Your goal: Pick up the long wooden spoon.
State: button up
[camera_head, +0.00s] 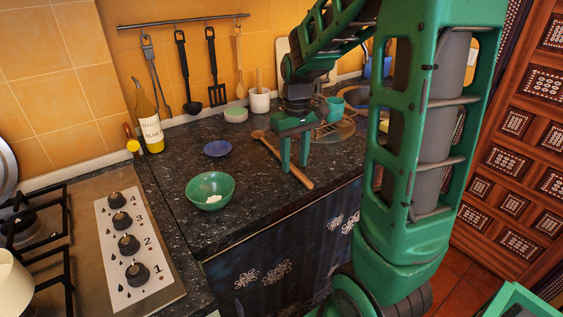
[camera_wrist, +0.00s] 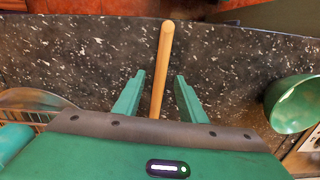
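The long wooden spoon (camera_head: 289,166) lies on the dark speckled counter, its bowl end toward the wall and its handle end near the counter's front edge. My gripper (camera_head: 295,170) is open above the counter, pointing down at the spoon. In the wrist view the spoon handle (camera_wrist: 162,72) runs between the two green fingers of my gripper (camera_wrist: 154,94), with a gap on each side. The bowl of the spoon is hidden behind my gripper in the wrist view. I cannot tell how high the fingertips are above the counter.
A green bowl (camera_head: 210,190) and a small blue dish (camera_head: 217,148) stand left of the spoon. A teal cup (camera_head: 335,108) and a wire rack (camera_head: 334,131) are to the right. An oil bottle (camera_head: 149,122) and a stove (camera_head: 100,240) are further left.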

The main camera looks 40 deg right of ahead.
jog(key=shift+f, duration=0.7)
grip_shut()
jog(key=shift+a, duration=0.1)
jog(key=shift+r, duration=0.15)
